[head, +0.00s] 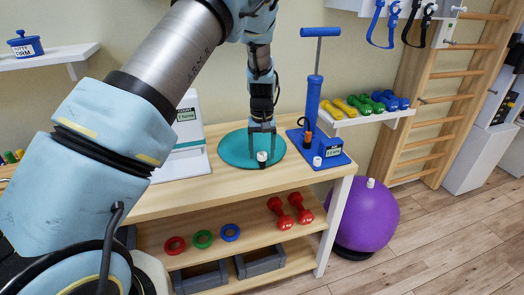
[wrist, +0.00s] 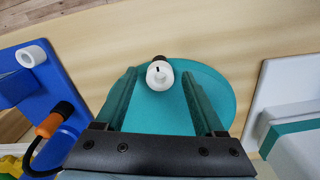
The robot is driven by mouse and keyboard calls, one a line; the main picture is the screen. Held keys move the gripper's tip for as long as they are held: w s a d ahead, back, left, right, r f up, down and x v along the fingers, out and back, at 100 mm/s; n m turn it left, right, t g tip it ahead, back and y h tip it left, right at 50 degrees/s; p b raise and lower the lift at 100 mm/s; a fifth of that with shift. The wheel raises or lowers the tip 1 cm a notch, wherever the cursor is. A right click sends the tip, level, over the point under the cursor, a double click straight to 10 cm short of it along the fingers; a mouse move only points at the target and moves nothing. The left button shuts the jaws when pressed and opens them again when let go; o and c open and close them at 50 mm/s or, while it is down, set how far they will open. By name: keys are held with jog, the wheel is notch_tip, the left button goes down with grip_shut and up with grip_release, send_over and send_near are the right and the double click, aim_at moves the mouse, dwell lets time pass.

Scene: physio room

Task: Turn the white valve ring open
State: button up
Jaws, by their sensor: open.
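The white valve ring (head: 262,157) is a small white piece at the front edge of a round teal cushion (head: 235,150) on the wooden table. In the wrist view the white ring (wrist: 152,77) has a dark mark on top, and a dark brown part shows just behind it. My gripper (head: 262,130) points down over the cushion. In the wrist view its two fingers lie left and right of the ring, open, with a gap on each side. Nothing is held. I cannot tell how far the fingertips are above the ring.
A blue pump (head: 313,100) stands on a blue base to the right, with a small white ring (head: 317,161) on it. A white device (head: 190,125) stands left of the cushion. Dumbbells (head: 372,103) sit on a shelf behind. Bare tabletop (head: 225,187) lies in front.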

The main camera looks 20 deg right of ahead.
grip_shut()
dwell(0.4)
jog(key=shift+n, duration=0.4)
jog(key=n, duration=0.5)
jog(key=shift+n, duration=0.3)
jog(key=n, duration=0.5)
jog(key=shift+n, duration=0.4)
grip_release()
